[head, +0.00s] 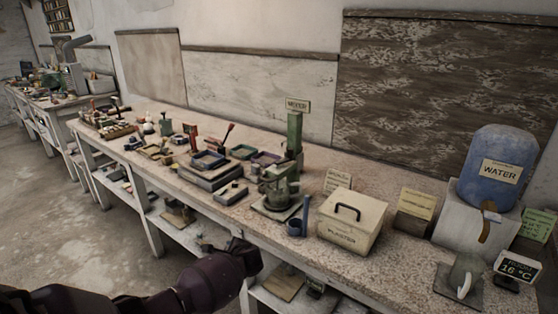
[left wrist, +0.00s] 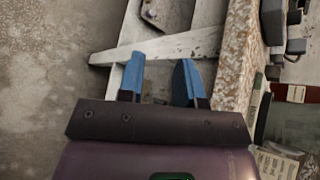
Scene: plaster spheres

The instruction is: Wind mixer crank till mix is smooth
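A green mixer (head: 279,186) stands on a flat base plate near the front edge of the long workbench, with a tall green post (head: 294,135) behind it bearing a small sign. I cannot make out its crank clearly, and the mix is not visible from here. My left gripper (head: 245,252) is low in front of the bench edge, below and to the left of the mixer, apart from it. In the left wrist view its two blue-tipped fingers (left wrist: 160,82) are spread with nothing between them. My right gripper is not in view.
A cream plaster box (head: 349,232) with a dark handle stands right of the mixer, beside a small blue holder (head: 295,229). A blue water container (head: 497,165) stands at the far right. Dark trays (head: 209,160) and tools fill the bench leftward. A lower shelf (head: 187,232) runs underneath.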

